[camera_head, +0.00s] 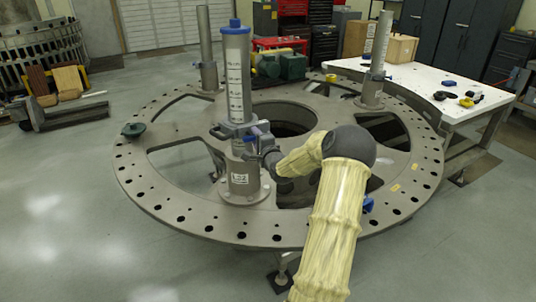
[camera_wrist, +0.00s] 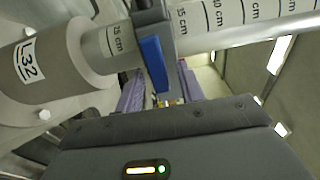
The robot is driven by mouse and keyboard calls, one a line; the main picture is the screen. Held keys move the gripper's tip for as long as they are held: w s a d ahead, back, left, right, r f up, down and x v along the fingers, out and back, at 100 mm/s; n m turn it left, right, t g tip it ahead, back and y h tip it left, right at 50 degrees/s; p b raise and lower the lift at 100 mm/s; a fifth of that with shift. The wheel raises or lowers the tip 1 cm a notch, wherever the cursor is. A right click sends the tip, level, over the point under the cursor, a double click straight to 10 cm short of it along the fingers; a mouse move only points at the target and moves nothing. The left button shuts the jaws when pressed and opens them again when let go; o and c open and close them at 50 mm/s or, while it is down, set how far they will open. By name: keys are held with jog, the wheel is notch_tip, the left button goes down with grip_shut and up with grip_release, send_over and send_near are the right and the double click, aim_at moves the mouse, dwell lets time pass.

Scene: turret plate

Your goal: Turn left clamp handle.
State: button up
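A grey clamp (camera_head: 231,130) sits around the front post (camera_head: 238,80), which stands upright on the turret plate (camera_head: 160,205). The post has a blue cap and a printed scale. My gripper (camera_head: 254,138) is at the right side of this clamp, with its purple fingers apart. In the wrist view, the blue clamp handle (camera_wrist: 153,64) lies across the middle, in front of the gap between the purple fingers of my gripper (camera_wrist: 160,92). The handle hides part of that gap, and contact is unclear.
Two more posts with clamps stand at the back left (camera_head: 206,45) and right (camera_head: 381,45) of the plate. A white table (camera_head: 440,85) with small tools adjoins the plate at the right. The plate has large openings.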

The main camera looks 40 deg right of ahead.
jog(key=b+v, duration=0.3)
jog(key=v, duration=1.3)
jog(key=shift+s+b, duration=0.3)
jog(key=shift+b, duration=0.1)
jog(key=w+a+f+n+g+y, duration=0.25)
jog(key=a+f+n, duration=0.2)
jog(key=a, duration=0.45)
jog(key=w+a+f+n+g+y, duration=0.1)
jog(key=a+f+n+g, duration=0.3)
jog(key=a+n, duration=0.3)
jog(key=s+a+f+n+g+y, duration=0.1)
jog(key=s+a+n+g+y, duration=0.1)
jog(key=s+a+n+g, duration=0.6)
jog(key=s+a+n, duration=0.2)
jog(key=s+a, duration=0.5)
jog(key=a, duration=0.4)
jog(key=shift+s+a+f, duration=0.35)
